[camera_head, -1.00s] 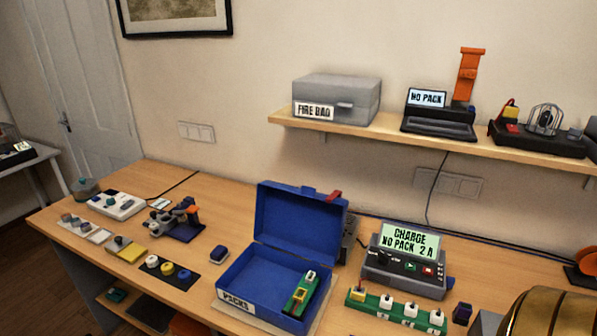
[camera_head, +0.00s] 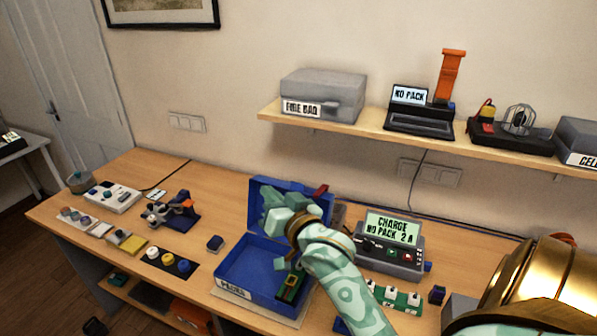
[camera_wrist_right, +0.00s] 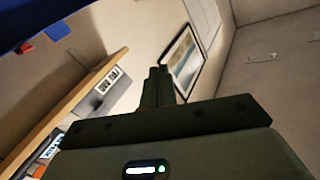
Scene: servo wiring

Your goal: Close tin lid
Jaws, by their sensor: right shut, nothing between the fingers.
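The blue tin (camera_head: 236,268), labelled PACKS, stands on the desk. Its lid (camera_head: 258,187) is raised, standing up at the back, with a red latch (camera_head: 321,191) on its top edge. A green pack (camera_head: 291,286) lies inside at the right, partly covered by my right arm. My right gripper (camera_head: 276,204) is in front of the raised lid, above the tin, and hides much of the lid's inside. Whether it touches the lid I cannot tell. In the right wrist view its fingers (camera_wrist_right: 157,86) are together and empty; a blue surface fills the top left corner. My left gripper is not in view.
A charger (camera_head: 392,244) reading NO PACK stands right of the tin, with a green strip of white blocks (camera_head: 401,298) in front. A small dark-blue block (camera_head: 215,243) lies left of the tin. A shelf (camera_head: 375,133) with a grey box (camera_head: 323,95) hangs above.

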